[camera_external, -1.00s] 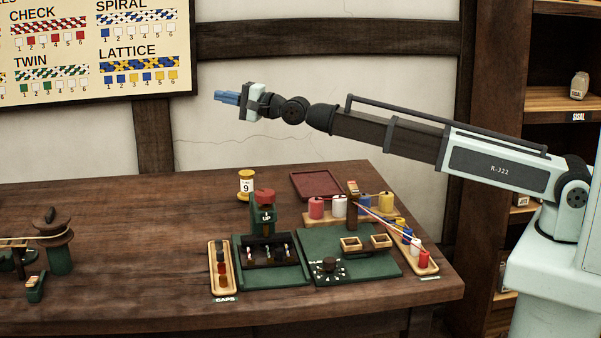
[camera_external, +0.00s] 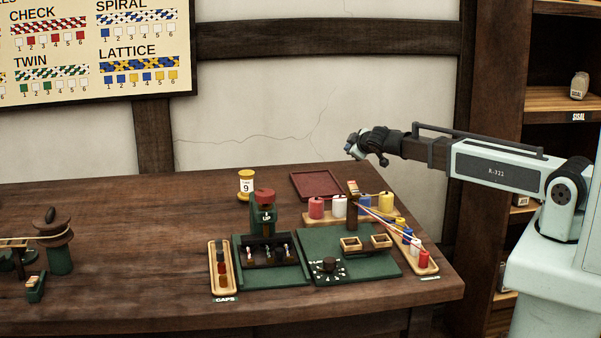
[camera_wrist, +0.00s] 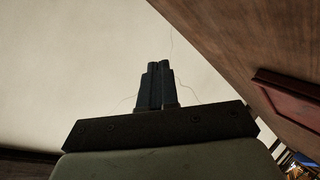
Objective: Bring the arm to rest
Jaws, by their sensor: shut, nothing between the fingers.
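The wooden bench (camera_external: 140,240) below holds a dark red tray (camera_external: 316,184), a green board (camera_external: 330,240) with spools behind it, a green press with a red knob (camera_external: 264,196) and a caps tray (camera_external: 228,262). The air around my gripper is clear.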

